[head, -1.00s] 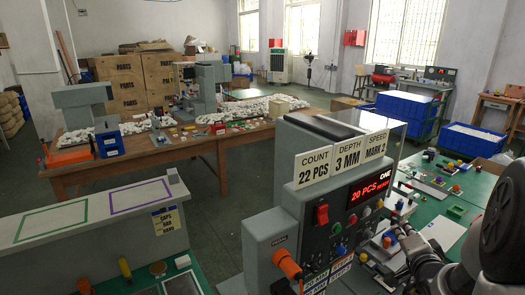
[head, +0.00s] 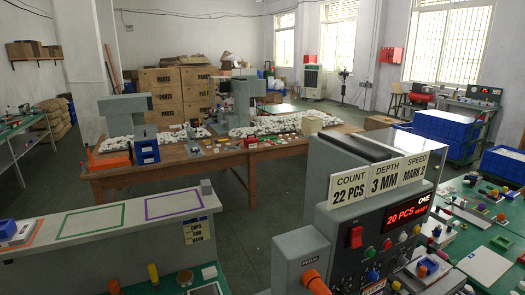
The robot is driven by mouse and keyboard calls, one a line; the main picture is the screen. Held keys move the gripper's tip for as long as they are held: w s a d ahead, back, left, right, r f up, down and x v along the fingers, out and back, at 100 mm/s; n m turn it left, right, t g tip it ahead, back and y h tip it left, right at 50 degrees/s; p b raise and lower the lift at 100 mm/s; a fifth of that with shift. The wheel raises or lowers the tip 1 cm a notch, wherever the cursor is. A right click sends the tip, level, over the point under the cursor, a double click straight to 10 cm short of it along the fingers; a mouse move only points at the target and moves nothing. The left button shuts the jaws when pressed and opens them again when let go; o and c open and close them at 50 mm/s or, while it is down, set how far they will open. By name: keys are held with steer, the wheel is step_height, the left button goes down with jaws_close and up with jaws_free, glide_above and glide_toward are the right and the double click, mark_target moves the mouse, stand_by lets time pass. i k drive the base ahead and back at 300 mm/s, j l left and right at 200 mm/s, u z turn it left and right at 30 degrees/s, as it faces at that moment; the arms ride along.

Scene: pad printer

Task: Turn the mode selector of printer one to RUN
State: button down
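Printer one (head: 318,215), a grey machine marked ONE, stands at lower right in the head view. Its dark front panel (head: 345,262) carries a red rocker switch (head: 355,237), a red display (head: 407,213) reading 20 PCS and several small coloured knobs and lamps. I cannot tell which of these is the mode selector, nor its setting. The panel's lower part is cut off by the frame. A grey and dark piece at the bottom edge, right of the panel, may be the tip of my gripper (head: 454,281); its fingers cannot be made out.
An orange-red handle (head: 315,282) sticks out of the grey box on the printer's left. Cards on top read COUNT 22 PCS, DEPTH 3 MM, SPEED MARK 2. A green bench (head: 500,236) with small parts lies right.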

mark_target(401, 260)
steer(key=l+z, duration=0.15)
steer(key=l, duration=0.5)
steer(key=i+l+z, duration=0.1)
steer(key=l, duration=0.5)
